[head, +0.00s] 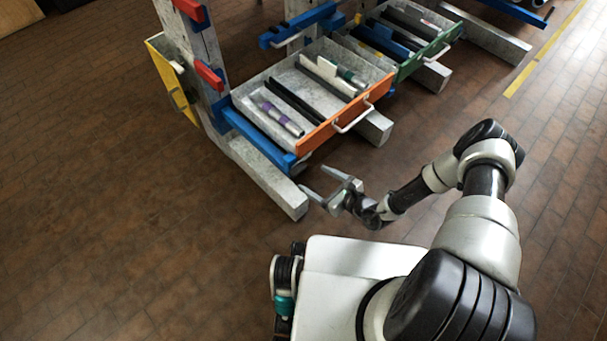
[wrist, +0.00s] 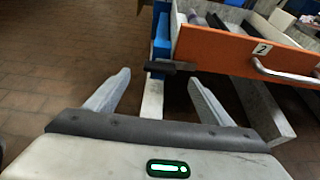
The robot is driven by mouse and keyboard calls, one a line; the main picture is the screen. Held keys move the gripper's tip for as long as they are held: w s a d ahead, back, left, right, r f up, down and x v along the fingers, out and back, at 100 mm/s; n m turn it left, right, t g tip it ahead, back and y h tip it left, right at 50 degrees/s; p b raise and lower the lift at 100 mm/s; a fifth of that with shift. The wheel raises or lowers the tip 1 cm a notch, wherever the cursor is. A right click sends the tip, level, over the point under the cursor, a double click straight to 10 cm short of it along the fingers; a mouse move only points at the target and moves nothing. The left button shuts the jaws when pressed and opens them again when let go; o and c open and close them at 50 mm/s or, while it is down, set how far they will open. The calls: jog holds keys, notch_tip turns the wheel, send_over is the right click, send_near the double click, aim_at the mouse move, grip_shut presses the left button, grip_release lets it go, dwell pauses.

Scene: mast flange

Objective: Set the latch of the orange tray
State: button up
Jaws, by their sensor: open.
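The orange tray's front panel (head: 345,120) shows in the head view, with a pale handle (head: 354,119) on it. In the wrist view the orange front (wrist: 235,50) fills the upper right and bears a label "2". A short black lever (wrist: 172,66), which looks like the latch, sticks out at the panel's lower left corner, lying roughly level. My gripper (head: 313,179) is open and empty, low in front of the tray's left corner. In the wrist view the lever appears between and beyond my gripper's fingertips (wrist: 158,77), apparently untouched.
A blue rail (head: 257,138) runs along the tray's left side above a grey base beam (head: 262,177). A green-fronted tray (head: 430,50) stands to the right, and a yellow panel (head: 171,80) to the left. The brown floor in front is clear.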

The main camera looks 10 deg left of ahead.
aim_at(298, 170)
jog(key=b+x, duration=0.1)
jog(key=x, duration=0.6)
jog(key=shift+w+a+b, duration=0.1)
jog(key=shift+b, duration=0.3)
jog(key=c, duration=1.5)
